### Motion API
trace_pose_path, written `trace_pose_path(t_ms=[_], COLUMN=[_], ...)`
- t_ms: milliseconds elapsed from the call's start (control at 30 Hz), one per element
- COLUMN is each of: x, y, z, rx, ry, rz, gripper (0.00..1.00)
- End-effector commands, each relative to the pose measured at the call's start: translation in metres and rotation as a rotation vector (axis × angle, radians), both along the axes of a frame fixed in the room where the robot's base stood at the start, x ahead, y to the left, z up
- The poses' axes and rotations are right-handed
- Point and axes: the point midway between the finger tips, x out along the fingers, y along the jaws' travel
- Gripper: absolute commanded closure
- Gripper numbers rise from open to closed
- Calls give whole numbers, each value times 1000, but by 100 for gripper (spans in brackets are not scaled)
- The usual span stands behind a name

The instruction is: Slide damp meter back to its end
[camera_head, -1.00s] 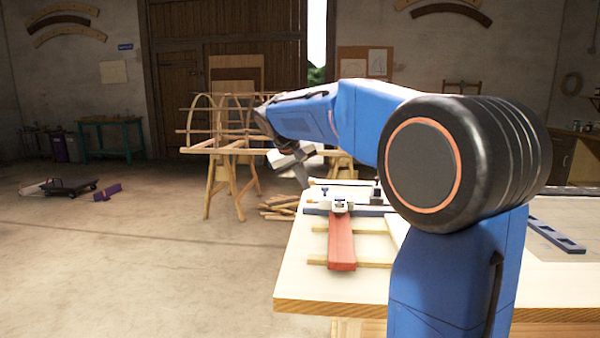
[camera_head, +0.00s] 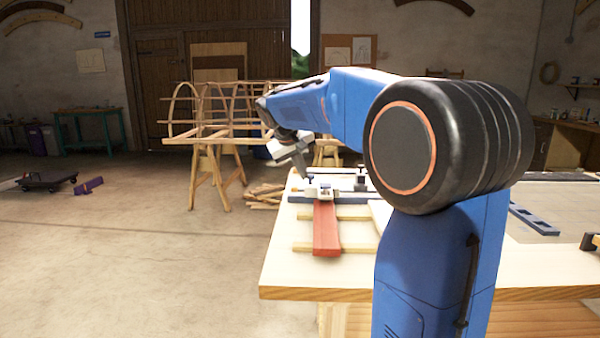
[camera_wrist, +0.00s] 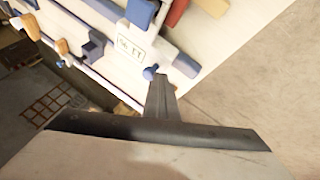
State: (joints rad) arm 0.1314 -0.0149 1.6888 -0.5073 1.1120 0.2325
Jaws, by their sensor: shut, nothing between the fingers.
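My gripper (camera_head: 308,171) is shut and empty, pointing down over the far left part of the workbench; its finger also shows in the wrist view (camera_wrist: 160,97). A small pale device with a dark face (camera_head: 325,193), possibly the damp meter, sits at the far end of a red lath (camera_head: 326,230). The gripper tip is just left of and behind it in the picture; I cannot tell whether they touch.
The pale workbench (camera_head: 285,276) carries a dark blue bar (camera_head: 300,200) across its far part and a dark slotted strip (camera_head: 533,219) at right. A trestle with a bent-lath frame (camera_head: 215,125) stands beyond. The floor at left is mostly clear.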

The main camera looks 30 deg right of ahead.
Motion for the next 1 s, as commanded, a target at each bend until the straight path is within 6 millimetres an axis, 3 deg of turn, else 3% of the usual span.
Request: trace_pose_path(t_ms=[267, 1000], x=[-28, -138], y=[-41, -204], z=[0, 0], rx=[1, 0], ry=[0, 0], rz=[-7, -9], gripper=[100, 100])
